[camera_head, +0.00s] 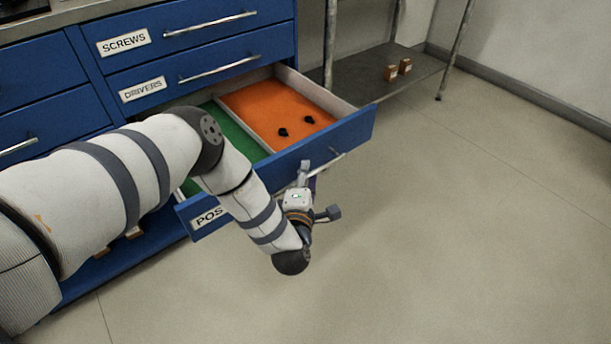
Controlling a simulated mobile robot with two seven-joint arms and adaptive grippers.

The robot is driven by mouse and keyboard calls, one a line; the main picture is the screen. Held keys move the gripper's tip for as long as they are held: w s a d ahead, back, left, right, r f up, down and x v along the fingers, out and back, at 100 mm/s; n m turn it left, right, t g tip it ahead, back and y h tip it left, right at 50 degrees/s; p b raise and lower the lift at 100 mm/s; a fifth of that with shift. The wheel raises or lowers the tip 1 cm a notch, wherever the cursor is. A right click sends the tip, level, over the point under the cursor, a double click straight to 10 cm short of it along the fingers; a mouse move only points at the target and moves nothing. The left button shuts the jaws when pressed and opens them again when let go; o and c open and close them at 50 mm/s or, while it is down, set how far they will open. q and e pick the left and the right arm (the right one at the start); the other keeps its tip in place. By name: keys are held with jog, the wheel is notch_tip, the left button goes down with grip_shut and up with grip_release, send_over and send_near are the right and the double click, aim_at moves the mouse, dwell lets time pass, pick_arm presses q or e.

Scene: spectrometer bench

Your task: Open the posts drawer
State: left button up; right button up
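The posts drawer (358,127) is pulled out of the blue cabinet. Its front label reads "POS", with the rest hidden behind my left arm. Inside are a green section and an orange section (262,98), with two small black pieces lying on the orange. My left gripper (309,173) is at the drawer front, at the bar handle (333,160). The handle's far part shows to the right of the fingers, and the rest is hidden. I cannot tell whether the fingers are closed around it. My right gripper is not in view.
The screws drawer (205,32) and the drivers drawer (140,89) above are shut. A grey shelf (365,82) with two small brown boxes stands at the back right. The floor (470,220) in front and to the right is clear.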

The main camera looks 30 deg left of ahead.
pick_arm(q)
jog(key=shift+s, duration=0.1)
jog(key=v, duration=1.1)
jog(key=shift+s, duration=0.35)
jog(key=shift+d, duration=0.25)
